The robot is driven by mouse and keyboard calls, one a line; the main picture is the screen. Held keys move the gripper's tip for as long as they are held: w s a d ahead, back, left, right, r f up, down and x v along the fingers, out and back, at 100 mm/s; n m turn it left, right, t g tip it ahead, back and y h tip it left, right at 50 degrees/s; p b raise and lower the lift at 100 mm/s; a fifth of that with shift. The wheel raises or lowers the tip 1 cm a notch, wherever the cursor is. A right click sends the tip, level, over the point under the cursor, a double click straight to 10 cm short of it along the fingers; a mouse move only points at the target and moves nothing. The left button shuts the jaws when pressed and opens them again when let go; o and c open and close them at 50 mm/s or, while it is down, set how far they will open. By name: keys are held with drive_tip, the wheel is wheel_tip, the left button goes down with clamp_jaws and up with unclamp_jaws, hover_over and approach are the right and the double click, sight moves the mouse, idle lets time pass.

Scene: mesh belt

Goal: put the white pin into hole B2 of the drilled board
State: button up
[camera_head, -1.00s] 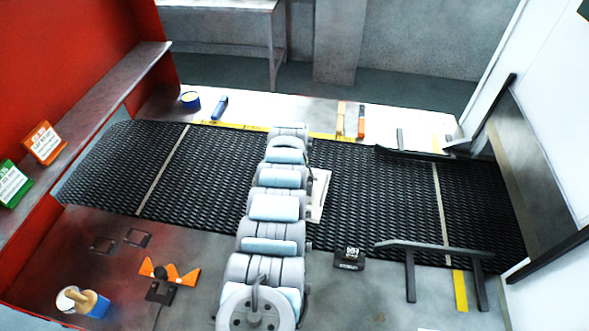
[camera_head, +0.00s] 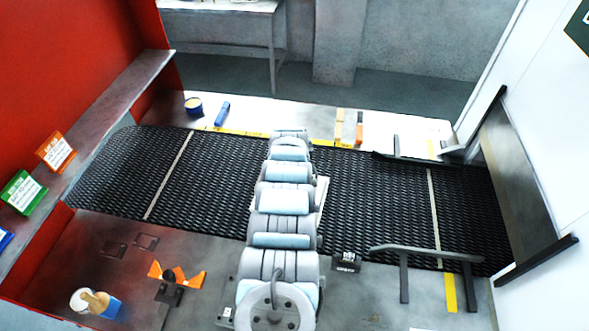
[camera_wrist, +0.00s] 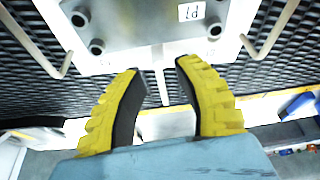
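A pale metal plate, which looks like the drilled board (camera_wrist: 140,35), lies over the black mesh belt in the wrist view. It carries a small upside-down label, round dark-ended studs or holes, and faint lettering near its edge too small to read. In the head view only its right edge (camera_head: 322,192) shows beside my arm. My gripper (camera_wrist: 158,70) has yellow fingers with black pads, set apart at the board's near edge. A thin pale strip shows between them, touching neither; I cannot tell what it is. I cannot make out the white pin or hole B2. My arm hides the gripper in the head view.
Bent metal rods (camera_wrist: 40,45) flank the board. The mesh belt (camera_head: 210,180) runs left to right, with a black rail (camera_head: 425,252) at the right front. An orange cradle (camera_head: 178,275) and a cup (camera_head: 85,300) stand at the front left. A blue tin (camera_head: 193,105) stands behind the belt.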

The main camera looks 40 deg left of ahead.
drive_tip(key=shift+p+v, duration=0.7)
drive_tip(key=shift+v, duration=0.4)
drive_tip(key=shift+s+r, duration=0.2)
drive_tip(key=shift+r, duration=0.35)
drive_tip(key=shift+b+v, duration=0.3)
drive_tip(key=shift+v, duration=0.75)
drive_tip(key=shift+d+v, duration=0.2)
drive_tip(key=shift+v, duration=1.05)
